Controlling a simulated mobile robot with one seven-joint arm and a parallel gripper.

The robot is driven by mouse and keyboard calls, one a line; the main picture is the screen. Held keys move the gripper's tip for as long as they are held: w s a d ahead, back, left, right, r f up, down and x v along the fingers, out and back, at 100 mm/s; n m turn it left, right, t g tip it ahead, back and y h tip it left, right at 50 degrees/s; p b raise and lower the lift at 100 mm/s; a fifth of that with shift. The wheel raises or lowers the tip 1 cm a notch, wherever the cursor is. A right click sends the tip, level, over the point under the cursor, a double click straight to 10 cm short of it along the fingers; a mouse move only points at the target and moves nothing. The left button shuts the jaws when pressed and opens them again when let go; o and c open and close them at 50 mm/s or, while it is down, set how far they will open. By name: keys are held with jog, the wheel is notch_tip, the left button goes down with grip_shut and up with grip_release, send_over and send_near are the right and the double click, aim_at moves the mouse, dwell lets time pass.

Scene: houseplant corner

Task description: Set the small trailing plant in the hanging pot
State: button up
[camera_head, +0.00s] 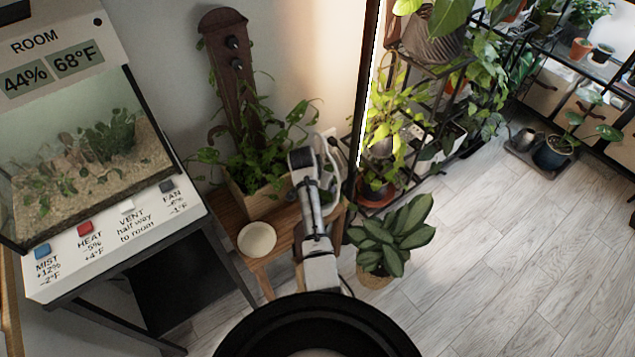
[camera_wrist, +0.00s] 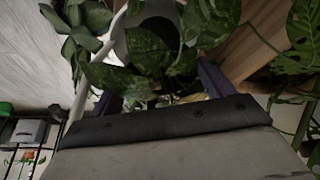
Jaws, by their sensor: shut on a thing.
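My gripper (camera_wrist: 158,82) is shut on the small trailing plant (camera_wrist: 148,52), whose broad green leaves hang over the fingers in the wrist view. The leaves hide most of its pot and the contact. In the head view my gripper (camera_head: 316,165) is beside the leafy wooden planter box, above the wooden stand's right side; its fingertips and the held plant cannot be made out clearly there. A ribbed grey-brown pot (camera_head: 436,42) with large leaves is at the top of the head view. I cannot tell whether it is the hanging pot.
The wooden planter box (camera_head: 256,198) and a cream saucer (camera_head: 257,238) are on the wooden stand (camera_head: 281,246). A dark wooden post (camera_head: 228,60) rises behind. A broad-leaved plant (camera_head: 392,236) stands on the floor. A terrarium (camera_head: 85,150) is left, plant shelves right.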

jog(key=shift+f, duration=0.25)
jog(key=o, duration=2)
jog(key=shift+r, duration=0.1)
jog(key=shift+r, duration=0.4)
jog(key=v, duration=1.2)
jog(key=shift+s, duration=0.15)
